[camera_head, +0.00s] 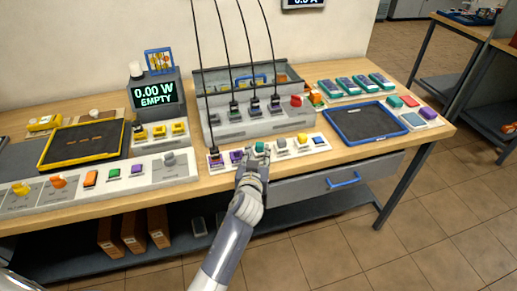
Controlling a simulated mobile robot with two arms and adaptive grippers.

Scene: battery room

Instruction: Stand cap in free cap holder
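A white strip (291,149) at the front of the bench bears a row of small caps. From left to right I see purple caps (236,156), a teal cap (260,147), a grey one (281,143), a yellow one (302,141) and a blue one (319,140). My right gripper is not in view.
A grey cable unit (255,123) with hanging black leads stands behind the strip. A blue-rimmed tray (366,124) is to the right, a yellow-rimmed tray (84,144) to the left. A display (154,94) reads 0.00 W EMPTY. A drawer (320,184) is below.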

